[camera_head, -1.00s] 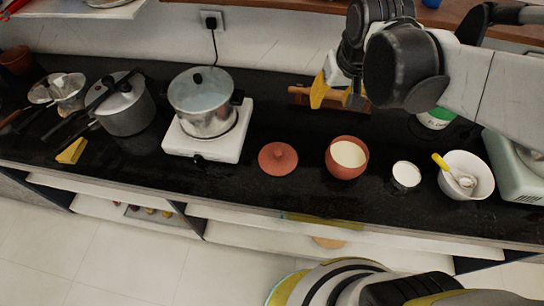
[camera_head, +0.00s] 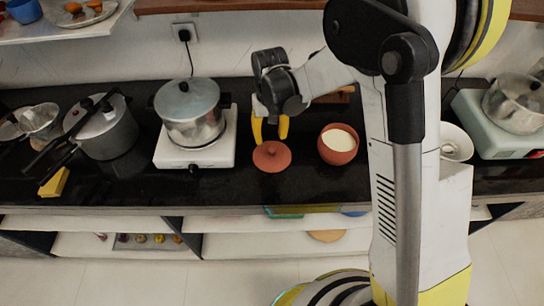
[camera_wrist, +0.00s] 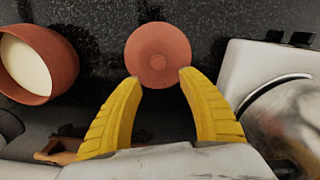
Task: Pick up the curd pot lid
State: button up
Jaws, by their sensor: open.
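The curd pot lid (camera_head: 272,157) is a round terracotta disc with a small knob, lying on the black counter. In the wrist view the lid (camera_wrist: 158,54) is at the top middle, just beyond my fingertips. My gripper (camera_head: 270,138) has yellow fingers and is open and empty. In the head view its fingers point down at the lid's back edge; in the wrist view the fingertips (camera_wrist: 161,76) lie on either side of the lid's near edge. I cannot tell whether they touch it. The terracotta curd pot (camera_head: 338,143) stands open to the right, with white curd inside.
A steel pot (camera_head: 188,100) stands on a white hotplate (camera_head: 200,153) left of the lid. A pressure cooker (camera_head: 103,128) is farther left. A white bowl (camera_head: 456,143) is partly hidden behind my arm. The counter in front of the lid is clear.

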aim_at(272, 149)
jog(key=f+b, duration=0.1)
jog(key=f, duration=0.3)
jog(key=s+f+b, duration=0.1)
jog(key=f, duration=0.1)
jog(key=shift+d+b, duration=0.2)
jog(key=shift+b, duration=0.15)
jog(key=shift+s, duration=0.1)
grip_shut()
